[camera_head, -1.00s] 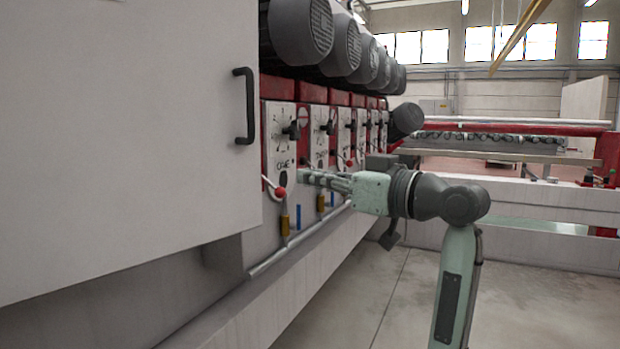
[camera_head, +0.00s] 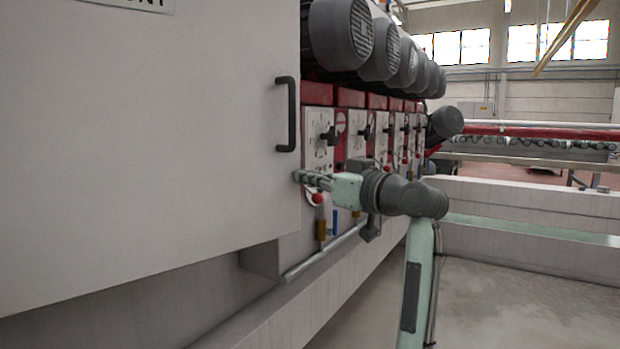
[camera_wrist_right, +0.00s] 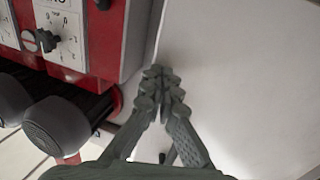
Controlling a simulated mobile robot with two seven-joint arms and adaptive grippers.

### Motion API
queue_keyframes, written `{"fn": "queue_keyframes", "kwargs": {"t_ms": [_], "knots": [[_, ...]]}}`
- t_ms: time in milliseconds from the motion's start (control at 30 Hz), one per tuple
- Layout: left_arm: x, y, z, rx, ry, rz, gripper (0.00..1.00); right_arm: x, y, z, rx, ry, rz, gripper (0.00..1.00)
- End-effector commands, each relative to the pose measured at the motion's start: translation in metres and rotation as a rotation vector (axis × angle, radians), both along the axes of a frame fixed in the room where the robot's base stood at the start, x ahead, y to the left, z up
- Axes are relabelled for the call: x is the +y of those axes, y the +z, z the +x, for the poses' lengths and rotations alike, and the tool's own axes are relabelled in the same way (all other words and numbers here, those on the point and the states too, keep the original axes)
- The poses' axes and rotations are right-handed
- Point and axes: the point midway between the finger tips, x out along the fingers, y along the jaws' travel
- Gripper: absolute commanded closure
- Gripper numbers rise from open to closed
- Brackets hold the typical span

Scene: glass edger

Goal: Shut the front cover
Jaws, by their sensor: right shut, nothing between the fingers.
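The front cover (camera_head: 150,130) is a large white panel filling the left of the head view, with a black bar handle (camera_head: 287,114) near its right edge. Right of that edge, the machine's red and white dial panels and motors are exposed. My right gripper (camera_head: 299,177) is at the cover's right edge, below the handle, with its fingers closed and empty. In the right wrist view its fingertips (camera_wrist_right: 160,75) meet close to the white cover (camera_wrist_right: 240,80); whether they touch it I cannot tell. My left gripper is not in view.
Dark motors (camera_head: 342,32) stick out above a row of control panels (camera_head: 357,134). A grey pipe (camera_head: 322,252) runs along a low ledge beneath them. A low white wall (camera_head: 540,210) crosses the right side. The floor (camera_head: 480,300) at the lower right is clear.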

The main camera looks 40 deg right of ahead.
Motion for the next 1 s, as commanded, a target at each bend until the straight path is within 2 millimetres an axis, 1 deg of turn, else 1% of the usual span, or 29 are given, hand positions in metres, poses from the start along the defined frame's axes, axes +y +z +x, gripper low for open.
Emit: {"fn": "queue_keyframes", "kwargs": {"t_ms": [67,167,267,333,500,600,700,767,1000], "knots": [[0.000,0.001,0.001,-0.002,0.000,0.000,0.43,0.000,0.000,0.002,0.001,0.004,0.000,1.00],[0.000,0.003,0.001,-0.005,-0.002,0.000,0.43,0.001,0.000,0.015,0.004,0.030,-0.003,1.00],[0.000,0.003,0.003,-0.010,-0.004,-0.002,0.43,0.003,0.001,0.039,0.006,0.081,-0.003,1.00],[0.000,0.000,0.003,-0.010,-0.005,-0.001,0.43,0.006,0.001,0.059,0.006,0.122,-0.003,1.00],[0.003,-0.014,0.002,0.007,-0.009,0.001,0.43,0.016,0.002,0.105,0.003,0.200,0.002,1.00],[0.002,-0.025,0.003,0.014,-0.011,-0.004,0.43,0.022,0.002,0.126,0.001,0.205,0.003,1.00],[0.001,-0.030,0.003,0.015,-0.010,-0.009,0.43,0.026,0.001,0.138,0.000,0.202,0.001,1.00],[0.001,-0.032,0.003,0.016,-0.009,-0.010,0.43,0.027,0.001,0.142,-0.001,0.201,0.000,1.00],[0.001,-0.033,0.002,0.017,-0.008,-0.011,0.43,0.028,0.002,0.143,-0.004,0.199,0.000,1.00]]}}
